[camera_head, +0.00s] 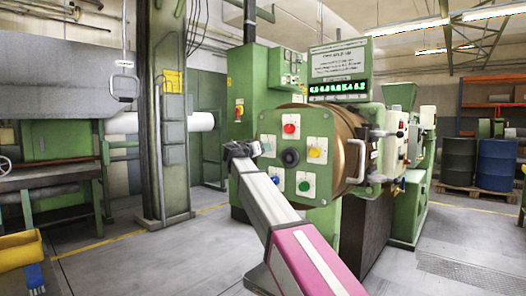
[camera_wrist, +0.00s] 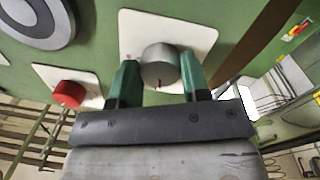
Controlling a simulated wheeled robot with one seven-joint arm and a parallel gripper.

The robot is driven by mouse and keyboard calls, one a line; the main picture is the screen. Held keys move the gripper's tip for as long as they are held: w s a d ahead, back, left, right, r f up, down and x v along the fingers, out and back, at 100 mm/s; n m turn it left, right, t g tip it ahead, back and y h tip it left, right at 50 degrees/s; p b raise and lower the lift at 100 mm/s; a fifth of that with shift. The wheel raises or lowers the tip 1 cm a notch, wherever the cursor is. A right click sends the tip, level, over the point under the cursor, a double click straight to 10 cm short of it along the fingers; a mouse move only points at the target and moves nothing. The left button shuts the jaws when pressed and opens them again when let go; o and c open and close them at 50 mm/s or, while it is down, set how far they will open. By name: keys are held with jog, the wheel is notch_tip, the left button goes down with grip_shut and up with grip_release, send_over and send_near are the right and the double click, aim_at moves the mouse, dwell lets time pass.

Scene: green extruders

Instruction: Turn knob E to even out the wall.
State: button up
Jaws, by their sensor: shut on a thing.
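In the wrist view, a round grey knob (camera_wrist: 159,66) with a small red mark on its lower rim sits on a white plate. My gripper (camera_wrist: 157,82) has its two green fingers on either side of this knob, shut on it. No letter on the knob can be read, so I cannot tell from markings whether it is knob E. A green display (camera_head: 338,87) shows a row of digits too small to read surely.
The same face carries a red knob (camera_head: 289,127), a yellow knob (camera_head: 315,152) and a green knob (camera_head: 304,186) around a dark central ring (camera_head: 291,157). The red knob (camera_wrist: 68,93) is close left of my fingers in the wrist view. A handle (camera_head: 356,161) stands out at right.

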jog(key=n, duration=1.4)
jog(key=shift+s+d+r+t, duration=0.1)
jog(key=shift+s+d+t, duration=0.05)
jog(key=shift+t, duration=0.25)
jog(key=shift+n, duration=0.4)
jog(key=o, duration=0.9)
jog(key=v, duration=1)
jog(key=shift+s, duration=0.4)
